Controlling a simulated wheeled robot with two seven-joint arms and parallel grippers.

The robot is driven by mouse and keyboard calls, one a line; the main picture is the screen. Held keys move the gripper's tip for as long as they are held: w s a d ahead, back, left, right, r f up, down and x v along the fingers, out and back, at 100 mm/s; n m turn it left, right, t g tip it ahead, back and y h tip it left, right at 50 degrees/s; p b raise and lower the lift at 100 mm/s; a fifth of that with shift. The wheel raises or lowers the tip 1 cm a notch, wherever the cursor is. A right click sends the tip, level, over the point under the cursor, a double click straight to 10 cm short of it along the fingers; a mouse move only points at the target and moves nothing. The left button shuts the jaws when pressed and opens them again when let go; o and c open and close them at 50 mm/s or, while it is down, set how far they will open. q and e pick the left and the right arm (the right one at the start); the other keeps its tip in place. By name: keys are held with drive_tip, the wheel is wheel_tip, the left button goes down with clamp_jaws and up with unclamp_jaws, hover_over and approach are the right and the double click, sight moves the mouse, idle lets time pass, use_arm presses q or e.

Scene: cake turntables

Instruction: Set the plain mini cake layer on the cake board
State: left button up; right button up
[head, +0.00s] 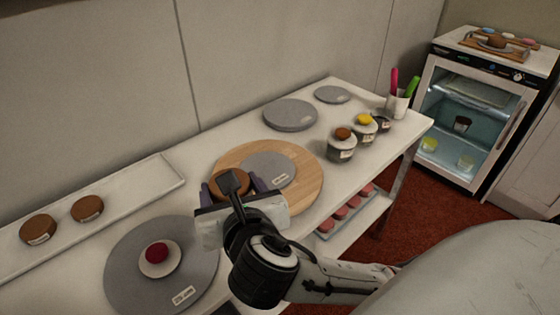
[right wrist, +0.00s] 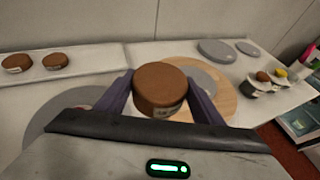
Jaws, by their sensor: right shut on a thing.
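A plain brown cake layer (right wrist: 160,86) with a white label is between the fingers of my right gripper (right wrist: 160,98), which is shut on it. In the head view the cake layer (head: 222,181) is partly hidden by my right gripper (head: 232,190). It is over the left part of a round wooden turntable (head: 306,184). A grey labelled disc (head: 270,165), which looks like the cake board, lies on the turntable, just right of the held layer. I cannot tell the height of the layer above the wood. My left gripper is not in view.
Two brown cake layers (head: 38,229) (head: 87,208) sit on a white tray (head: 120,190) at left. A grey turntable (head: 125,255) holds a small white disc with a red top. Grey discs (head: 290,114) and topped jars (head: 342,148) stand behind and right.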

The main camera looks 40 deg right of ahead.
drive_tip(key=w+d+f, duration=0.1)
drive_tip(key=w+d, duration=0.4)
drive_tip(key=w, duration=0.1)
drive_tip(key=m+h+b, duration=0.1)
hover_over(267, 169)
wheel_tip(267, 169, down, 9)
drive_tip(key=shift+s+r+b, duration=0.1)
drive_tip(key=shift+r+b, duration=0.05)
drive_tip(key=shift+b, duration=0.5)
drive_tip(key=o, duration=1)
drive_tip(key=shift+o, duration=0.2)
